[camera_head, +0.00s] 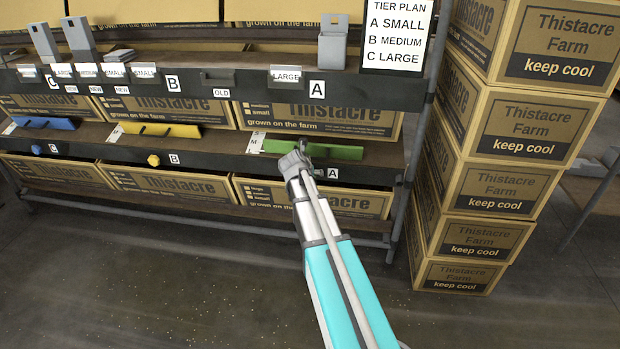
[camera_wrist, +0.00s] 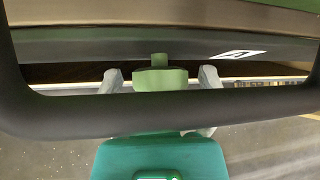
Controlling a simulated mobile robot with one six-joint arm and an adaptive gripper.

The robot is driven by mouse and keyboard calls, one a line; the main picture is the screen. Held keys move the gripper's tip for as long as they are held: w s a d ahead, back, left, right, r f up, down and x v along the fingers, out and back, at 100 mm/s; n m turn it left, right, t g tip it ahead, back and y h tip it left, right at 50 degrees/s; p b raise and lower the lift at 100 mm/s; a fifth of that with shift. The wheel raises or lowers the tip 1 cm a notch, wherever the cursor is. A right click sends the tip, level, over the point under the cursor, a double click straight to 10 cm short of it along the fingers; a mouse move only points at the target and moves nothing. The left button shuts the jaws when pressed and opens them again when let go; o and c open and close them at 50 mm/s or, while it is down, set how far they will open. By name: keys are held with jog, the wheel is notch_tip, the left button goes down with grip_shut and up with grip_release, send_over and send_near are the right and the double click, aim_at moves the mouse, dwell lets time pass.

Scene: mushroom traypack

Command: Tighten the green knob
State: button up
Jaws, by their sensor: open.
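The green knob (camera_wrist: 158,79) shows in the wrist view on the front of a dark shelf edge, with a short stem above it. My gripper (camera_wrist: 160,75) is open, with one finger on each side of the knob and a visible gap to each. In the head view my gripper (camera_head: 299,160) is at the right end of the middle shelf, in front of the green tilted bar (camera_head: 340,152). There the green knob is hidden or too small to tell from my gripper. An A label (camera_wrist: 238,54) is to the right of the knob.
A blue knob (camera_head: 36,150) and a yellow knob (camera_head: 153,160) are on the same shelf edge, farther left. Cartons fill the shelf rack. A tall stack of cartons (camera_head: 485,190) stands right of the rack. The floor (camera_head: 150,290) in front is clear.

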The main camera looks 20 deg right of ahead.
jog(key=c, duration=1.2)
jog(key=shift+o, duration=0.2)
jog(key=shift+s+d+m+t+y, duration=0.15)
jog(key=shift+m+t+y, duration=0.65)
jog(key=shift+y, duration=0.4)
jog(key=shift+f+m+t+y+b, duration=0.15)
jog(key=shift+m+t+y+b, duration=0.4)
jog(key=shift+t+y, duration=0.3)
jog(key=shift+f+m+t+y+b, duration=0.1)
jog(key=shift+m+t+y+b, duration=0.75)
jog(key=shift+y+b, duration=0.2)
jog(key=shift+m+t+y+b, duration=0.5)
jog(key=shift+t+y+b, duration=0.1)
jog(key=shift+b, duration=0.2)
jog(key=shift+r, duration=0.2)
